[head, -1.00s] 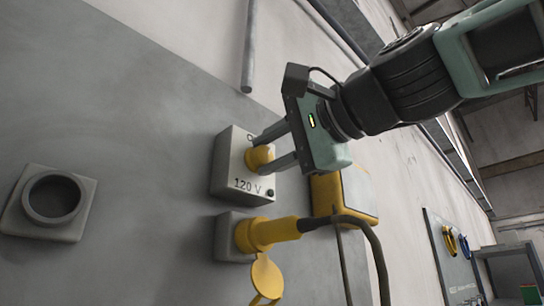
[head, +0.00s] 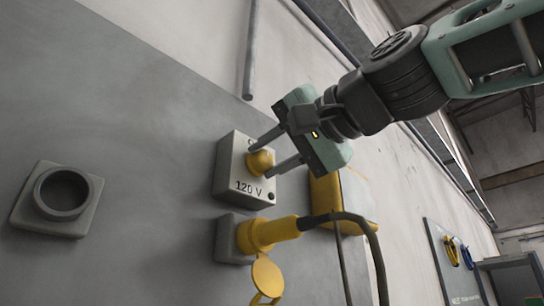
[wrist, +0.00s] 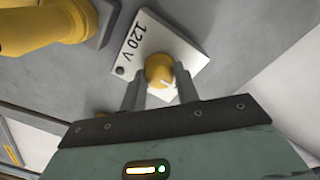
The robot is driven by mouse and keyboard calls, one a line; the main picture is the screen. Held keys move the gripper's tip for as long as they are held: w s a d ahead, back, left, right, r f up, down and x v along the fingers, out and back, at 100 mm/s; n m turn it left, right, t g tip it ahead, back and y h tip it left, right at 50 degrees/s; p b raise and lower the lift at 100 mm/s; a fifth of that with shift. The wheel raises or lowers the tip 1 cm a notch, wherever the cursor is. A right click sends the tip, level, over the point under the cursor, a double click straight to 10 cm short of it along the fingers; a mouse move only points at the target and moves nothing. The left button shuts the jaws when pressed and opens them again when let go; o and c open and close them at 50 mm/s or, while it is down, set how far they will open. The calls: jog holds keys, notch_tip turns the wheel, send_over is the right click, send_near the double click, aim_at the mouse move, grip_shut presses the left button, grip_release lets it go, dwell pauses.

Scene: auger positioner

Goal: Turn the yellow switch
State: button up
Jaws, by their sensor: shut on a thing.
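The yellow switch (head: 260,161) is a round knob on the front of a light grey box (head: 232,178) marked "120 V", fixed to the wall. My gripper (head: 261,162) has its two fingers on either side of the knob and is shut on it. In the wrist view the yellow switch (wrist: 159,71) sits between the fingertips of my gripper (wrist: 160,90). A small white mark shows on its lower right there. Part of the lettering above the knob is hidden by a finger.
Just below the box, a yellow plug (head: 270,233) with a black cable sits in a socket with a hanging yellow cap (head: 267,276). A yellow box (head: 343,197) is on the wall to the right. An empty round socket (head: 62,194) is at the left.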

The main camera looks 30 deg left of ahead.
jog(key=shift+f, duration=0.15)
jog(key=o, duration=0.9)
jog(key=shift+c, duration=0.2)
jog(key=shift+o, duration=0.5)
jog(key=b+v, duration=0.8)
jog(key=v, duration=0.9)
jog(key=shift+d, duration=0.2)
jog(key=shift+b, duration=0.3)
